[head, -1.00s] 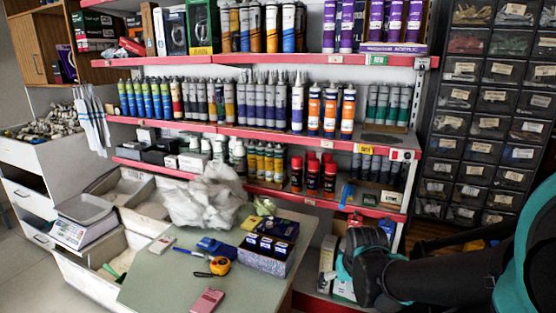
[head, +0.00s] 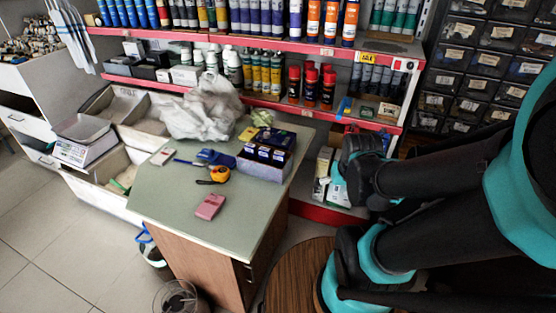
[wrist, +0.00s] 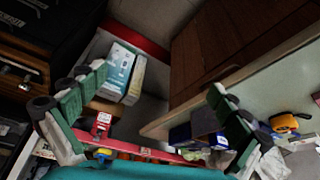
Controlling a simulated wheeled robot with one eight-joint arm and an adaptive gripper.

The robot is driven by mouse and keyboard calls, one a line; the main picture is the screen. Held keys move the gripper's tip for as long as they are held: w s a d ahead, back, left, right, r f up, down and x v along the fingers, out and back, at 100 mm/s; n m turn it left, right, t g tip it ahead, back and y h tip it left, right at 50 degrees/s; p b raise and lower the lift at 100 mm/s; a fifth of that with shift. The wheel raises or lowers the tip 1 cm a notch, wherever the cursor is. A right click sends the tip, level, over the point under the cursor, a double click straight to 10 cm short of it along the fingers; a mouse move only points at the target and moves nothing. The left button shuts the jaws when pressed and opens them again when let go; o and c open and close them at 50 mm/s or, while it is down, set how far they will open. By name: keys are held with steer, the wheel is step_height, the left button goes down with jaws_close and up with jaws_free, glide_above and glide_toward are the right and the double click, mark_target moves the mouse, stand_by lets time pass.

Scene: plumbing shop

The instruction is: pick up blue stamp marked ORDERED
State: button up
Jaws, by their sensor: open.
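A box with several dark blue, pale-labelled blocks (head: 264,161) stands on the right side of the green counter top (head: 170,200). A separate small blue item (head: 215,157) lies left of it. The lettering is too small to read, so I cannot tell which is the ORDERED stamp. My gripper (head: 340,183) is right of the counter, apart from these items. In the wrist view my gripper (wrist: 157,85) is open with nothing between its fingers. The blue box (wrist: 205,122) shows beside the right finger, partly hidden by it.
An orange tape measure (head: 218,175), pink calculator-like item (head: 210,206) and crumpled white bag (head: 205,108) are on the counter. Shelves with red edges (head: 280,106) and spray cans (head: 311,86) stand behind. Cartons (wrist: 122,72) are on the low shelf. A round wooden stool top (head: 293,275) is beside the counter.

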steer(key=shift+w+a+r, duration=0.15)
steer(key=shift+w, duration=0.05)
steer(key=c, duration=0.4)
steer(key=w+r+m, duration=0.1)
steer(key=w+a+r+m, duration=0.1)
steer(key=w+m, duration=0.1)
steer(key=w+a+r+m, duration=0.1)
steer(key=shift+w+a+g, duration=0.2)
steer(key=shift+g, duration=0.2)
steer(key=c, duration=0.8)
steer(key=w+a+r+m+g, duration=0.1)
steer(key=w+a+r+m, duration=0.3)
steer(key=w+m, duration=0.1)
steer(key=shift+m, duration=0.5)
step_height(320, 180, up, 8)
steer(key=m+g, duration=0.2)
steer(key=m, duration=1)
glide_above(279, 153)
step_height(279, 153, down, 12)
steer(key=shift+w+a+r, duration=0.1)
steer(key=shift+r, duration=0.05)
steer(key=shift+f, duration=2.8)
